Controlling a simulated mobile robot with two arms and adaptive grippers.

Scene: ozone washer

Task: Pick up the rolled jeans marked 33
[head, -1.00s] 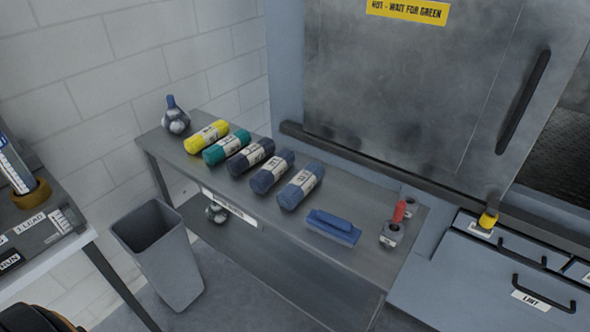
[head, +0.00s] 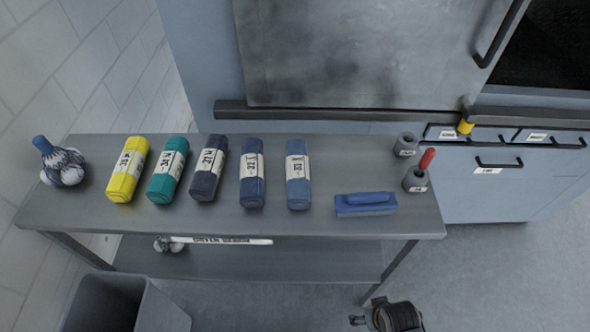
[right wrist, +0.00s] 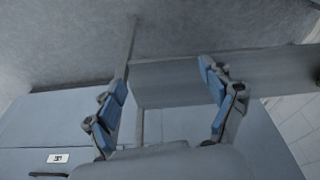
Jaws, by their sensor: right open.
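Several rolled garments with white labels lie in a row on the grey table (head: 310,222) in the head view. Three are jeans-like: a dark navy roll (head: 206,184), a blue-navy roll (head: 252,188) and a lighter blue roll (head: 298,190). Their label numbers are too small to read surely, so I cannot tell which is marked 33. A yellow roll (head: 125,188) and a teal roll (head: 163,186) lie to their left. My right gripper (right wrist: 163,75) is open and empty in the right wrist view, with blue finger pads. It is apart from the rolls. My left gripper is out of view.
A blue brush-like block (head: 366,210) lies right of the rolls. Grey cups (head: 414,182) stand at the table's right end, one holding a red-handled item. A blue-necked ball bundle (head: 62,166) sits at the left end. A grey bin (head: 125,305) stands in front; a cabinet stands behind.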

